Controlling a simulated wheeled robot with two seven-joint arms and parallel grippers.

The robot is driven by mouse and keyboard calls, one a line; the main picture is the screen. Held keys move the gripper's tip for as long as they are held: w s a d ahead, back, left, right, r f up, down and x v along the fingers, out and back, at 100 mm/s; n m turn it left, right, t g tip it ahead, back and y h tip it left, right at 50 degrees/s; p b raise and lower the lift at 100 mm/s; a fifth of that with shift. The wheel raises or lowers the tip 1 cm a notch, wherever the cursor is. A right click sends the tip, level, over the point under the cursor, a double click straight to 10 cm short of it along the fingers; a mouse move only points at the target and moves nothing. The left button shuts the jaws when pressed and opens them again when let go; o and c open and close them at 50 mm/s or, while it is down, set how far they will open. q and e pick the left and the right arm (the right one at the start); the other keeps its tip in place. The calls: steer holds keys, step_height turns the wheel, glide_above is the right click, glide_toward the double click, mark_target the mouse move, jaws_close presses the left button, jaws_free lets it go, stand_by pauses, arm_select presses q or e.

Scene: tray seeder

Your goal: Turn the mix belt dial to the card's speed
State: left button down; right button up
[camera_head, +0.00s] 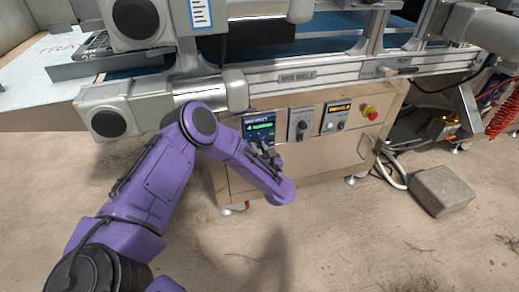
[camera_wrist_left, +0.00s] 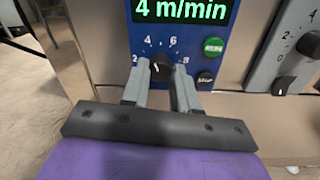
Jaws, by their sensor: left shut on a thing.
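The mix belt dial (camera_wrist_left: 161,66) is a black knob on a blue panel, with marks 2, 4, 6 and 8 around it. Its white pointer mark points up and left, close to the 4. The green display (camera_wrist_left: 183,11) above it reads 4 m/min. My left gripper (camera_wrist_left: 160,84) is shut on the dial, one grey finger on each side. In the head view my left gripper (camera_head: 264,150) is at the blue panel (camera_head: 258,124) and covers the dial. A white card (camera_head: 201,14) with blue edging hangs at the top, its text too small to read. My right gripper is not in view.
Beside the blue panel are a grey dial panel (camera_head: 301,123), a switch panel (camera_head: 336,118) and a red emergency button (camera_head: 370,112). In the wrist view, a green button (camera_wrist_left: 213,46) and a black button (camera_wrist_left: 205,79) sit close to the right finger. A concrete block (camera_head: 443,190) lies at right.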

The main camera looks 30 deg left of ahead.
arm_select(q)
steer(key=m+p, duration=0.1)
steer(key=m, duration=0.4)
steer(key=shift+m, duration=0.4)
steer(key=m, duration=0.4)
steer(key=shift+f+p, duration=0.15)
steer(key=shift+p, duration=0.2)
steer(key=shift+m+t, duration=0.3)
steer(key=c, duration=0.9)
jaws_free()
steer(key=shift+o, duration=0.2)
